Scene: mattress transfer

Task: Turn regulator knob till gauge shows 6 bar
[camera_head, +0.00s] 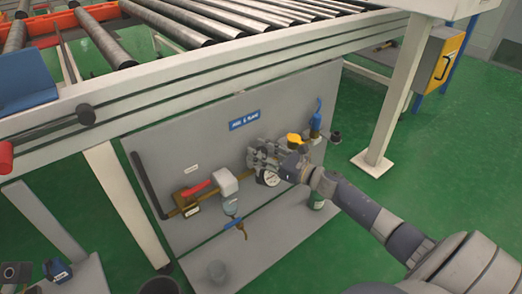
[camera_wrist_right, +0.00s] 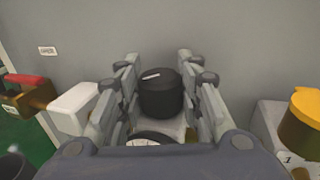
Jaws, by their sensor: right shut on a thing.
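The black regulator knob (camera_wrist_right: 160,92) sits between the fingers of my right gripper (camera_wrist_right: 159,95) in the right wrist view, with a short white mark on its top. In the head view my right gripper (camera_head: 263,157) reaches in from the right to the air line on the grey panel, and it hides the knob there. The round white gauge (camera_head: 267,178) is just below the gripper; its needle and numbers are too small to read. In the wrist view only the gauge's upper rim (camera_wrist_right: 150,137) shows above my gripper body. My left gripper is not in view.
The grey panel (camera_head: 190,140) carries a red-handled valve (camera_head: 195,189), a white-topped filter unit (camera_head: 225,183), a yellow cap (camera_head: 294,138) and a blue fitting (camera_head: 317,118). A roller conveyor (camera_head: 190,60) runs above. Green floor (camera_head: 420,200) is open at the right.

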